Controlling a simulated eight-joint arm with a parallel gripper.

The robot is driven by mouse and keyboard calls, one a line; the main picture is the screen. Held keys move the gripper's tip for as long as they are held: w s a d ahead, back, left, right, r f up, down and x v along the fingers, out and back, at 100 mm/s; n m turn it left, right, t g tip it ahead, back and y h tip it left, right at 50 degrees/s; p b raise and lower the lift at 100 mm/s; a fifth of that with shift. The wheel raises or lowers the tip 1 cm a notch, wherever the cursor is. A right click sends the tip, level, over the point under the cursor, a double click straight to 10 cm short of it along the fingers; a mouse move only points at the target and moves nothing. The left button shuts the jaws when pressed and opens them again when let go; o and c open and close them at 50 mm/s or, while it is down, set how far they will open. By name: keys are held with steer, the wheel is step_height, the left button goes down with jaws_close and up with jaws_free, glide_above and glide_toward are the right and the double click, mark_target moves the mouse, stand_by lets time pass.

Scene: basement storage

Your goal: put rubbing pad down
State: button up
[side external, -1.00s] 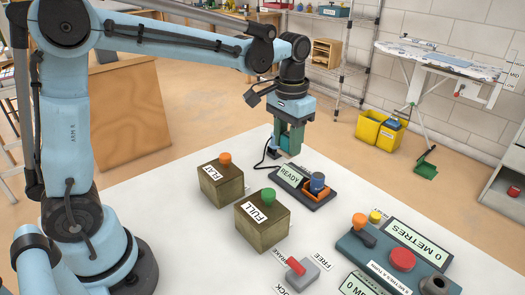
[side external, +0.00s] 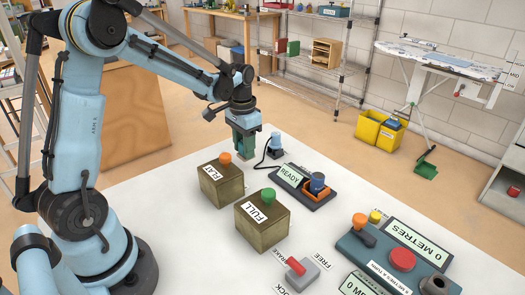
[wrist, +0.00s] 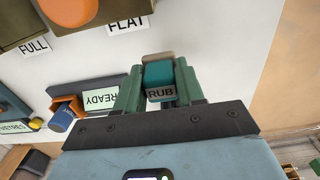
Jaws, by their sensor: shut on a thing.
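The rubbing pad (wrist: 160,80) is a small teal block with a beige edge and the label RUB. In the wrist view it sits between the two green fingers of my gripper (wrist: 160,88), which is shut on it. In the side view my gripper (side external: 244,150) points down near the far edge of the white table (side external: 180,240), behind the box labelled FLAT (side external: 222,185). The pad is not clearly distinguishable there from the fingers. I cannot tell whether it touches the table.
The box labelled FULL (side external: 262,225) stands in front of the FLAT box. A READY display unit (side external: 308,190) with a blue knob lies to the right. A small light-blue device (side external: 276,146) with a black cable stands close to my gripper's right. The FREE/BRAKE lever (side external: 298,272) is nearer the front.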

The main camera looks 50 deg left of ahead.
steer(key=shift+a+f, duration=0.1)
steer(key=shift+f, duration=1.95)
steer(key=shift+f, duration=0.1)
steer(key=o, duration=1)
